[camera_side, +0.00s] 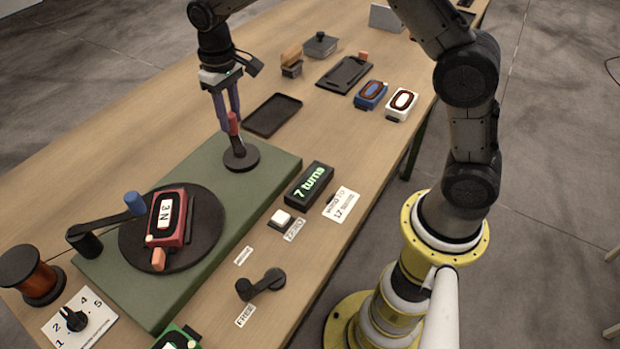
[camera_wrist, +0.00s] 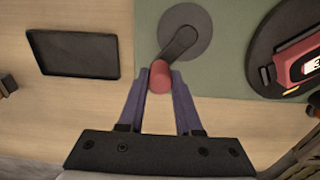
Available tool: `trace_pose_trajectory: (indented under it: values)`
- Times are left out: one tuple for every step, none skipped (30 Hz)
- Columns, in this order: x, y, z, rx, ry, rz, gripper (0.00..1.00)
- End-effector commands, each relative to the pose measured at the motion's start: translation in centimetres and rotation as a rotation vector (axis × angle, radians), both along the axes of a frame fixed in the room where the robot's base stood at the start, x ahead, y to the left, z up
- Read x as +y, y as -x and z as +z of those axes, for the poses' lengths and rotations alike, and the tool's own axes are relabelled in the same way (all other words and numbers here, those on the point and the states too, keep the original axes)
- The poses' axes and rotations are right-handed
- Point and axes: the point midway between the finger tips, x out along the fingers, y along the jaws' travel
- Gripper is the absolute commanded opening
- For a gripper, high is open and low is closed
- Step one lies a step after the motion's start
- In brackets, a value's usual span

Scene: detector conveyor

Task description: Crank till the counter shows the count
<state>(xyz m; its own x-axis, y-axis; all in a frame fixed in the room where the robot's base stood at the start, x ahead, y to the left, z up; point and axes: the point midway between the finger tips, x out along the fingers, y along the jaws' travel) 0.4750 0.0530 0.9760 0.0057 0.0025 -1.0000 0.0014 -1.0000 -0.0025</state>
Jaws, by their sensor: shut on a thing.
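A red crank knob (camera_side: 233,123) stands on a dark crank with a round base (camera_side: 241,157) at the far end of the green board (camera_side: 270,170). My gripper (camera_side: 232,112) points down with its purple fingers around the knob. In the wrist view my gripper (camera_wrist: 159,84) is shut on the red knob (camera_wrist: 160,76), and the crank arm (camera_wrist: 180,44) runs from it to the grey disc. The counter box (camera_side: 309,184) shows "7 turns" in green. A white card (camera_side: 342,204) in front of it bears a number that looks like 17.
A black turntable (camera_side: 205,235) holds a red device (camera_side: 167,218). A white button (camera_side: 282,217), a black lever (camera_side: 262,284), a dial (camera_side: 80,320) and a copper spool (camera_side: 34,275) sit nearby. Black trays (camera_side: 272,114), a blue device (camera_side: 371,94) and a white device (camera_side: 402,104) lie beyond.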

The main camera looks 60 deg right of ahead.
Motion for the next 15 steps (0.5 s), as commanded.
trace_pose_trajectory:
  values:
    - [-0.5, 0.6, -0.3, 0.018, 0.003, -0.002, 0.00]
    - [-0.6, 0.7, -0.3, 0.019, 0.003, -0.002, 0.00]
    - [-0.6, 0.8, -0.3, 0.019, 0.003, -0.002, 0.00]
    - [-0.7, 0.9, -0.3, 0.018, 0.003, -0.002, 0.00]
    - [-0.8, 1.0, -0.3, 0.018, 0.003, -0.002, 0.00]
    - [-0.9, 1.2, -0.3, 0.017, 0.003, -0.002, 0.00]
    - [-1.1, 1.4, -0.3, 0.017, 0.002, -0.002, 0.00]
    - [-1.2, 1.6, -0.3, 0.017, 0.002, -0.002, 0.00]
    - [-1.4, 1.9, -0.3, 0.016, 0.002, -0.002, 0.00]
    - [-1.6, 2.1, -0.3, 0.016, 0.002, -0.002, 0.00]
    - [-1.7, 2.3, -0.3, 0.016, 0.002, -0.002, 0.00]
    - [-1.8, 2.5, -0.3, 0.017, 0.002, -0.001, 0.00]
    - [-1.8, 2.6, -0.3, 0.017, 0.002, -0.001, 0.00]
    - [-1.9, 2.7, -0.3, 0.017, 0.002, -0.001, 0.00]
    - [-1.9, 2.8, -0.3, 0.016, 0.002, -0.001, 0.00]
